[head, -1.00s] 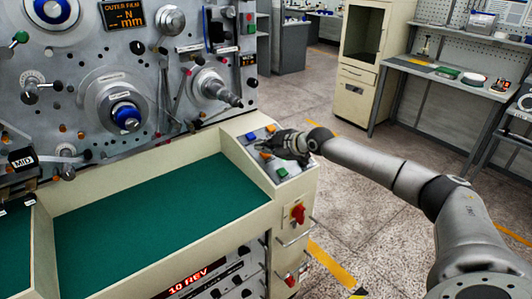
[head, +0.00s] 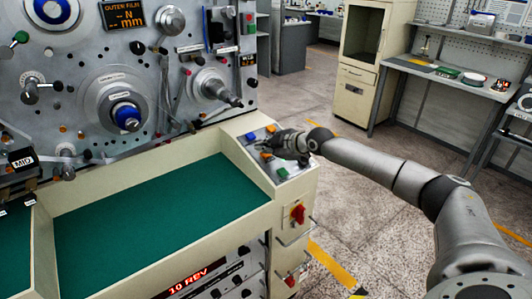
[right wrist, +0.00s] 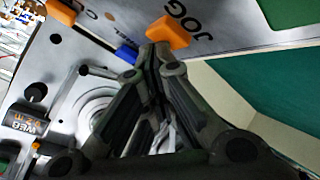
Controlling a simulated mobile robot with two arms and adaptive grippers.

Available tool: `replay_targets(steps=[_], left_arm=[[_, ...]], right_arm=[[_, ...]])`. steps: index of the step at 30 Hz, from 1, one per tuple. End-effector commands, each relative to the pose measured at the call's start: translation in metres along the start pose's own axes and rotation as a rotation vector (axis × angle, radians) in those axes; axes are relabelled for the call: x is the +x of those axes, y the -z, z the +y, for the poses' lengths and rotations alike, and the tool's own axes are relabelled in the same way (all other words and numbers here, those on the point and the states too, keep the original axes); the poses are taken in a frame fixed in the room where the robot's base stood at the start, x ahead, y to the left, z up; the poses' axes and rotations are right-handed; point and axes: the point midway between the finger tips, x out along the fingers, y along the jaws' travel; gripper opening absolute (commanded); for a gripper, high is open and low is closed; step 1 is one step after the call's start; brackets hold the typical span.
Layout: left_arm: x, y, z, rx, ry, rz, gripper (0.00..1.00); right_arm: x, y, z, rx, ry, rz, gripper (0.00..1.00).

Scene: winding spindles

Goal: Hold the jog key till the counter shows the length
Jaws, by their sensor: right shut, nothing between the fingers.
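My right gripper (head: 270,151) is shut and empty, over the sloped key panel at the right end of the machine. In the right wrist view its closed fingertips (right wrist: 155,52) are right at an orange key (right wrist: 169,32) beside the printed word JOG. I cannot tell whether the tips touch or press it. A red-lit counter (head: 188,283) low on the front reads 10 REV. My left gripper is not in view.
Blue keys (head: 250,137) and a green key (head: 282,172) sit close around on the panel. A red rotary switch (head: 298,213) is on the front below. A green-floored tray (head: 150,215) lies left. Spindles stand on the grey machine face (head: 150,60).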

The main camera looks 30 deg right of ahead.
Motion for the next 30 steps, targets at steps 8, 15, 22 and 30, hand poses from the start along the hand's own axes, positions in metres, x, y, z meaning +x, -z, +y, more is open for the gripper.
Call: replay_targets(steps=[8, 15, 22, 30], left_arm=[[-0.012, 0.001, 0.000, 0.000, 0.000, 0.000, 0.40], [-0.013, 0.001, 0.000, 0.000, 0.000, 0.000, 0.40], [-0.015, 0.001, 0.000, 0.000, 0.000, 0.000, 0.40], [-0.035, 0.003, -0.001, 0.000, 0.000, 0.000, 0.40]], right_arm=[[-0.010, 0.007, 0.008, 0.000, 0.001, -0.001, 0.00], [-0.012, 0.009, 0.009, 0.000, 0.001, -0.001, 0.00], [-0.013, 0.010, 0.010, 0.000, 0.000, 0.000, 0.00], [-0.029, 0.022, 0.023, 0.000, 0.000, 0.000, 0.00]])
